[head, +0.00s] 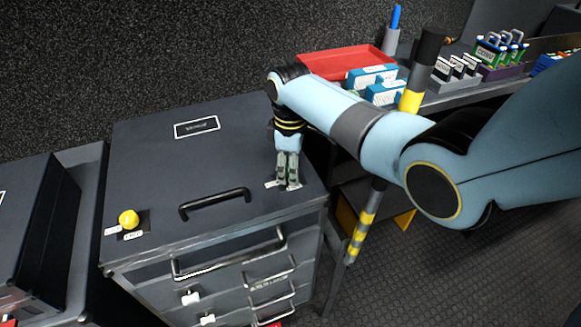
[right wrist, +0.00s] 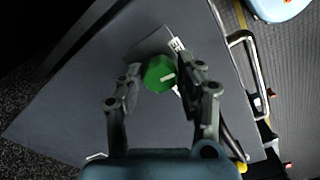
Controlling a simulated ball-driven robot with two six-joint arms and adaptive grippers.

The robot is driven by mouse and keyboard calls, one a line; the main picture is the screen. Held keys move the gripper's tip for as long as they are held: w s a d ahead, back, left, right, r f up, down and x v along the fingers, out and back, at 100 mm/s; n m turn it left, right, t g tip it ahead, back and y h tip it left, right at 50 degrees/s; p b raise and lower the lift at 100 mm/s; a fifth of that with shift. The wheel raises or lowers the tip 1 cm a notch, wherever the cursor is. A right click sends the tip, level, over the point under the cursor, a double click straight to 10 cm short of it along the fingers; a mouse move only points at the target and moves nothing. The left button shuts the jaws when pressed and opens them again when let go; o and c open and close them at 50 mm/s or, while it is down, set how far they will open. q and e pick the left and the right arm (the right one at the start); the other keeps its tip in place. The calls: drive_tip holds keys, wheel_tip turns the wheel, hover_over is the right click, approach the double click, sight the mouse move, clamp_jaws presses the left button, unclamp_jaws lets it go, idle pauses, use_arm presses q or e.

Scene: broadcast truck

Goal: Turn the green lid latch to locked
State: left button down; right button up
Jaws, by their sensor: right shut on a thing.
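The green lid latch (right wrist: 157,74) is a round green knob with a white pointer mark, on a dark plate on top of the grey cabinet lid (head: 160,160). The pointer is toward the right in the right wrist view. Small white labels (right wrist: 177,45) sit beside the plate; their text is too small to read. My right gripper (head: 288,184) points down at the lid's right front corner and hides the latch in the head view. In the right wrist view its two fingers (right wrist: 162,73) are closed on either side of the knob. My left gripper is not in view.
A yellow knob (head: 129,219) sits at the lid's left front, with a black handle (head: 215,203) between. Drawers with metal handles (head: 230,253) are below. A red tray (head: 345,62) and blue-white boxes (head: 372,77) stand on the shelf behind my right arm.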

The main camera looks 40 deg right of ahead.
drive_tip(key=shift+r+m+p, duration=0.15)
drive_tip(key=shift+m+p, duration=1.05)
drive_tip(key=shift+m, duration=0.3)
drive_tip(key=m+p, duration=0.2)
drive_tip(key=m, duration=0.2)
drive_tip(key=shift+m, duration=0.3)
drive_tip(key=m+p, duration=0.1)
drive_tip(key=m, duration=0.3)
drive_tip(key=shift+a, duration=0.1)
drive_tip(key=shift+m+p, duration=0.7)
drive_tip(key=shift+m, duration=1.8)
